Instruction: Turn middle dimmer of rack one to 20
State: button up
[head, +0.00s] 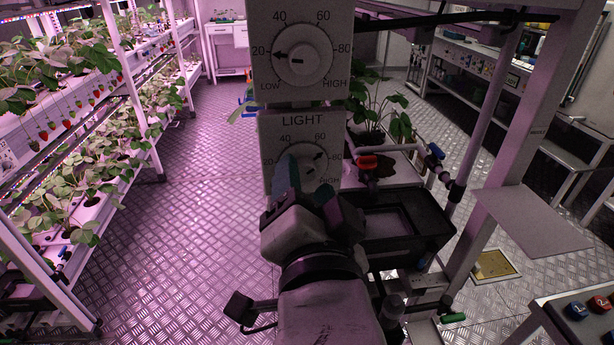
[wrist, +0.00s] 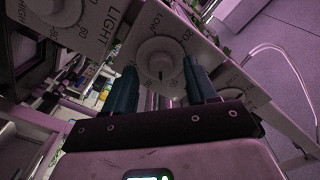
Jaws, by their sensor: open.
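In the head view, a white dimmer panel (head: 264,125) labelled LIGHT carries a round dial (head: 307,157). Its arrow appears to point to the upper right, between 60 and 80; my gripper hides its lower left part. My gripper (head: 303,185) is open in front of this dial, its two dark fingers apart. In the wrist view, a pale round knob (wrist: 158,60) shows between the open fingers, with nothing held. I cannot tell whether the fingers touch it. Above, in the head view, another dimmer dial (head: 303,55) has its arrow pointing left to about 20.
More dials flank the knob in the wrist view, one at upper left (wrist: 60,12) and one partly hidden at right. Strawberry racks (head: 80,110) stand on the left. The metal floor at left is clear.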

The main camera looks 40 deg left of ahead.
jog(key=shift+w+a, duration=0.4)
jog(key=c, duration=1.1)
jog(key=shift+o, duration=0.2)
